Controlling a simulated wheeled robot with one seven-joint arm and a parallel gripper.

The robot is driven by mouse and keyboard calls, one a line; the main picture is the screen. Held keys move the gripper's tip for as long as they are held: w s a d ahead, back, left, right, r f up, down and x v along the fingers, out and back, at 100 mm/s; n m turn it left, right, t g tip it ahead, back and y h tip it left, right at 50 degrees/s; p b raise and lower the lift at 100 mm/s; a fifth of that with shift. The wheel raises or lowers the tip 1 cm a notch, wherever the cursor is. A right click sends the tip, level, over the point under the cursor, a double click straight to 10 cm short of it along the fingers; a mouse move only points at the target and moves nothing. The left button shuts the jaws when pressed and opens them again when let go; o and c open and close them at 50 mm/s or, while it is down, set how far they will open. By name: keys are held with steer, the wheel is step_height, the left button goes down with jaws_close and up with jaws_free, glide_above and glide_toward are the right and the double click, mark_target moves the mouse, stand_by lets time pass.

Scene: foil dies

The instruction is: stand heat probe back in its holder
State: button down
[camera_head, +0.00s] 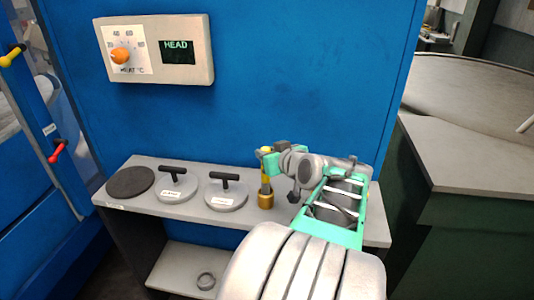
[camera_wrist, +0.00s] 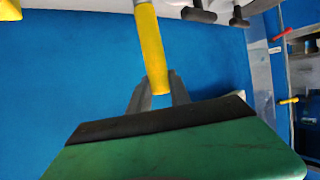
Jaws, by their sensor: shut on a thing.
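The heat probe (camera_head: 266,182) has a yellow handle and looks roughly upright over the shelf. My gripper (camera_head: 268,160) is shut on it near its top. In the wrist view my gripper (camera_wrist: 159,92) has a finger on either side of the yellow handle of the probe (camera_wrist: 151,45), and a grey shaft runs on from it to the top edge. A small brass-coloured cup (camera_head: 266,201), which looks like the holder, stands on the shelf right under the probe. I cannot tell whether the probe's tip is inside it or just above it.
The grey shelf (camera_head: 150,203) carries a dark round disc (camera_head: 130,182) and two grey dies with black T-handles (camera_head: 177,186) (camera_head: 226,194) left of the cup. A small dark object (camera_head: 294,196) stands right of it. The blue panel (camera_head: 300,80) rises behind.

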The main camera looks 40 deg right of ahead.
mark_target(267, 183)
steer(key=shift+f+b, duration=1.7)
steer(key=shift+b, duration=0.1)
steer(key=c, duration=1.1)
jaws_free()
steer(key=v, duration=0.7)
steer(key=shift+s+a+r+b, duration=0.1)
steer(key=shift+s+r+b, duration=0.1)
steer(key=shift+s+b, duration=0.2)
steer(key=shift+w, duration=0.1)
